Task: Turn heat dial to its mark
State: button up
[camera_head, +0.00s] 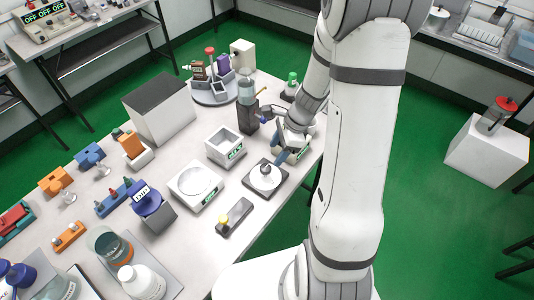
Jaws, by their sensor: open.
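My gripper (281,143) is at the table's right side, pointing down, with its dark fingers apart. It is close to a small pale device with a green display (303,154), which my wrist partly covers. I cannot tell whether the fingers touch this device. A white round knob-like piece on a dark square base (265,177) sits just in front of my gripper. A white unit with a round top plate (197,183) and a green display stands to the left. I cannot make out which part is the heat dial, and no mark is legible.
A grey-white box with an open top (225,147) and a dark upright stand (248,118) are close on the left of my gripper. A small block with a yellow button (233,217) lies in front. Bottles and coloured testers crowd the left of the table (205,250).

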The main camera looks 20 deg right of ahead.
aim_at(266, 168)
jog(key=x, duration=0.7)
jog(key=shift+f+b, duration=0.2)
jog(key=shift+b, duration=0.2)
jog(key=c, duration=1)
jog(key=shift+o, duration=0.2)
